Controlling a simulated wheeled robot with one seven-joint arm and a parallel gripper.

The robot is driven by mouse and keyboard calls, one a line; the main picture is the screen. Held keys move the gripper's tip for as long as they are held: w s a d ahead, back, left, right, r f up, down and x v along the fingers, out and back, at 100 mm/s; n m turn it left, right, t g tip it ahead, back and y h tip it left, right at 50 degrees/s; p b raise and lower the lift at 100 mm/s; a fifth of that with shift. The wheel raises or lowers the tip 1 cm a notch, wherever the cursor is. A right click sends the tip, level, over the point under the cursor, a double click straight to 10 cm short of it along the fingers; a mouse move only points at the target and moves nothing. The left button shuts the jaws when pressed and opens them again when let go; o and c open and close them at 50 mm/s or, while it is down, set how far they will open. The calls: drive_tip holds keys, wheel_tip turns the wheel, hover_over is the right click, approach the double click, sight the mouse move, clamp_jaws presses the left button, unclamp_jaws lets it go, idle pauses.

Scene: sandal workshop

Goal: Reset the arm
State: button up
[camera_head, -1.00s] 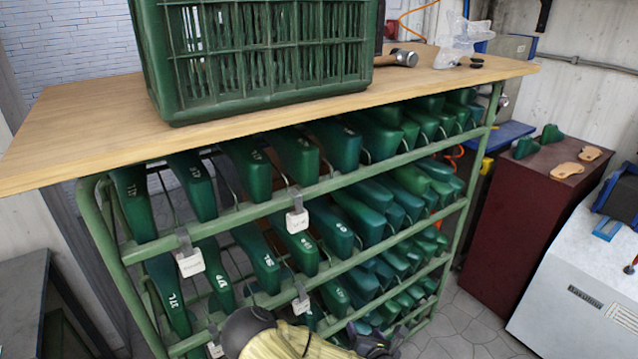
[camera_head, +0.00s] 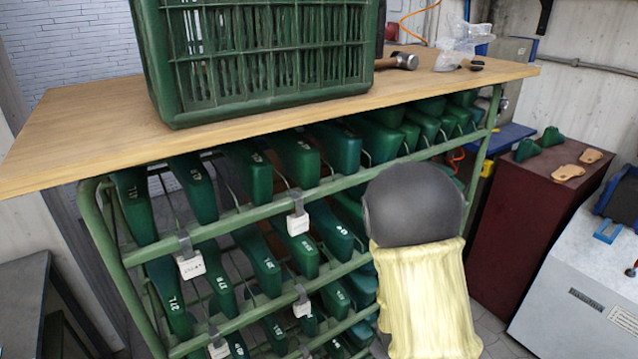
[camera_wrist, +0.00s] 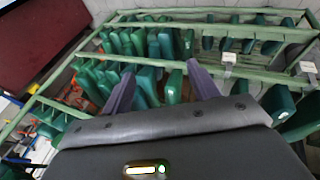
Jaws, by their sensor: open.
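My gripper (camera_wrist: 162,88) shows in the wrist view with its two dark purple fingers spread apart and nothing between them. Behind the fingers is the rack (camera_wrist: 48,78) with its rows of green shoe lasts (camera_wrist: 174,86). In the head view, my arm, with a dark grey rounded joint and a pale yellow cover, stands in front of the right half of the rack (camera_head: 262,213). The gripper itself does not show in the head view. The arm hides many of the green shoe lasts (camera_head: 243,172) on the lower shelves.
A wooden tabletop (camera_head: 75,125) tops the rack. It bears a green crate (camera_head: 270,100), a hammer (camera_head: 403,60) and a clear plastic bag (camera_head: 462,45). At right are a dark red cabinet (camera_head: 510,225) and a grey-white machine (camera_head: 560,290). A dark bench (camera_head: 25,290) stands at left.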

drive_tip(key=s+a+r+m+g+y, duration=0.1)
drive_tip(key=s+r+m+g+y, duration=0.15)
drive_tip(key=s+r+m, duration=0.7)
wheel_tip(320, 180, up, 20)
drive_tip(key=n+p, duration=0.1)
drive_tip(key=p, duration=1.6)
drive_tip(key=shift+s+a+h, duration=0.15)
drive_tip(key=shift+s+h, duration=0.05)
drive_tip(key=shift+h, duration=0.25)
drive_tip(key=shift+n, duration=0.25)
drive_tip(key=shift+c, duration=0.4)
drive_tip(key=c, duration=0.4)
drive_tip(key=shift+a, duration=0.1)
drive_tip(key=shift+c, duration=0.2)
